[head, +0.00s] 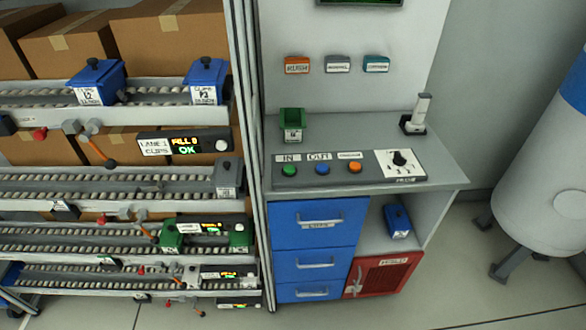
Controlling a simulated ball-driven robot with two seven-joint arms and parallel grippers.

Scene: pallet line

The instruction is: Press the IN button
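The IN button is a round green button (289,170) at the left end of a dark control panel (333,175) on the grey bench top. A label reading IN sits just above it. A blue button (322,169) under the label OUT and an orange button (354,167) stand to its right. A black knob (399,158) on a white plate is at the panel's right end. Nothing covers the green button. Neither of my grippers shows in the head view.
A green bin (292,124) stands behind the panel. A scanner-like device (416,115) stands at the bench's back right. Roller racks (100,186) with boxes fill the left, beside an upright post (256,150). A white tank (545,170) stands right. The floor in front is clear.

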